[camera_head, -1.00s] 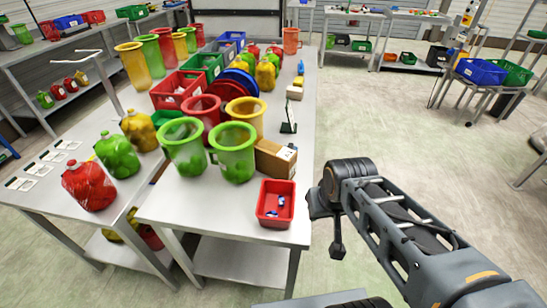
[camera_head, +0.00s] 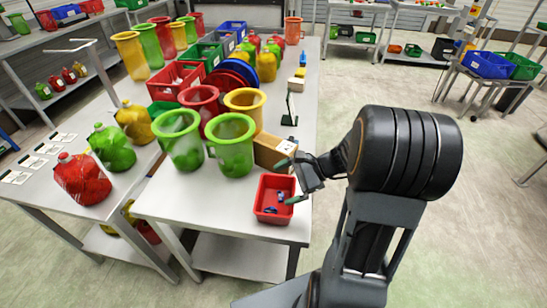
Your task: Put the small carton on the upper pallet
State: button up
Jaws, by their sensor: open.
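A brown cardboard carton (camera_head: 268,149) sits on the metal table (camera_head: 185,207), just right of the front green pitcher. My gripper (camera_head: 290,181) is open, its dark fingers spread at the table's right edge. One finger lies close to the carton's front right corner, the other over the red bin; I cannot tell if either touches. The gripper partly covers the carton's right end. A smaller tan and white block (camera_head: 294,84) lies farther back on the table. I cannot make out an upper pallet.
A small red bin (camera_head: 263,215) with blue pieces stands at the table's front right corner. Two green pitchers (camera_head: 231,158), a yellow pitcher (camera_head: 246,98) and a red pitcher (camera_head: 201,99) crowd the carton's left. A thin dark stand (camera_head: 290,117) is behind it. Open floor lies right.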

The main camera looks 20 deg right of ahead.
jog(key=w+d+f+m+t+y, duration=0.2)
jog(key=w+d+m+t, duration=0.25)
jog(key=d+m, duration=0.2)
jog(key=m+t+h, duration=0.2)
jog(key=m+t, duration=0.3)
jog(key=t, duration=0.1)
send_near(285, 152)
notch_tip(285, 152, down, 3)
jog(key=d, duration=0.2)
jog(key=shift+m+t, duration=0.25)
jog(key=shift+m, duration=0.1)
jog(key=x, duration=0.6)
jog(key=shift+w+d, duration=0.15)
jog(key=shift+d, duration=0.05)
jog(key=shift+p+x, duration=0.5)
jog(key=shift+x, duration=2.7)
jog(key=shift+d+f, duration=0.1)
jog(key=shift+c, duration=0.4)
grip_shut()
